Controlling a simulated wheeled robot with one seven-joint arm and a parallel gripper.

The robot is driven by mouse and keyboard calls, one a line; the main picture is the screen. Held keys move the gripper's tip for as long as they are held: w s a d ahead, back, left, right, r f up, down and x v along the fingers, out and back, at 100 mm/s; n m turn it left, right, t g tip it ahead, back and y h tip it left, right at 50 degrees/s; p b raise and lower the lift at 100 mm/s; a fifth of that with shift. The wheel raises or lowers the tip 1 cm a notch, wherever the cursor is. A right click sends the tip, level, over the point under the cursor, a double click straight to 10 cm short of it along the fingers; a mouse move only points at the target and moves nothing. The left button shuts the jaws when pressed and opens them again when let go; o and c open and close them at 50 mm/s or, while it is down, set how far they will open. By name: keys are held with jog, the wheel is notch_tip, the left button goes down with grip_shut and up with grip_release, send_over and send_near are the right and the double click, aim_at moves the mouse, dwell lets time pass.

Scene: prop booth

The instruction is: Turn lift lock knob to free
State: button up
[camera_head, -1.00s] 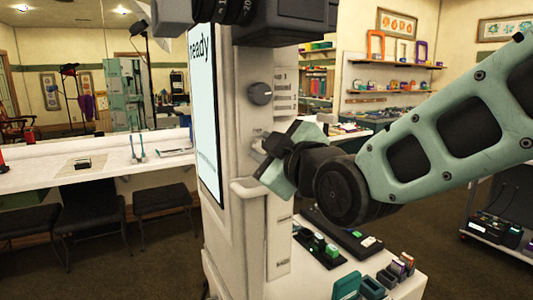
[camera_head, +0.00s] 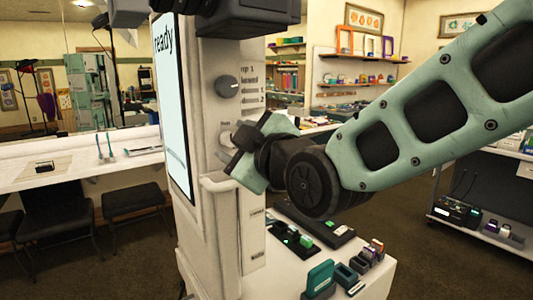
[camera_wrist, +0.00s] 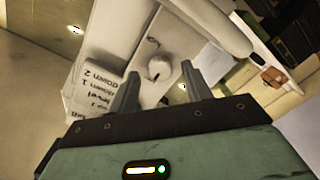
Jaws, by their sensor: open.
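A small pale knob (camera_wrist: 158,71) sits on the side of the white booth column (camera_head: 207,110). In the wrist view it lies between the two grey fingers of my gripper (camera_wrist: 160,69). The fingers are open, one on each side, with visible gaps to the knob. I cannot tell how deep the fingertips reach past it. In the head view my gripper (camera_head: 236,142) is up against the column side and hides most of the knob. Small lettering beside the knob is too blurred to read.
A grey dial (camera_head: 227,87) with level labels sits above the knob. A screen (camera_head: 173,105) reading "ready" faces left. A ledge (camera_head: 222,182) juts out below my gripper. A white shelf (camera_head: 378,285) with small boxes stands lower right.

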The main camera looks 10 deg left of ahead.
jog(key=b+v, duration=0.3)
jog(key=v, duration=1.3)
jog(key=shift+d, duration=0.2)
jog(key=shift+s, duration=0.15)
jog(key=s+d+f+m+g+h+p, duration=0.1)
jog(key=d+f+m+g+h, duration=0.15)
jog(key=f, duration=0.45)
jog(key=s+d+f+m+g+h+p, duration=0.1)
jog(key=d+f+m+g+h, duration=0.2)
jog(key=f, duration=0.4)
jog(key=s+d+f+m+g+h, duration=0.3)
jog(key=s+d+f, duration=0.1)
jog(key=d, duration=0.2)
jog(key=s+d+f+m+g+h, duration=0.3)
jog(key=s+d+f+h, duration=0.1)
jog(key=d, duration=0.3)
jog(key=shift+s+d+p, duration=0.15)
jog(key=shift+s+p, duration=0.3)
jog(key=shift+s, duration=0.05)
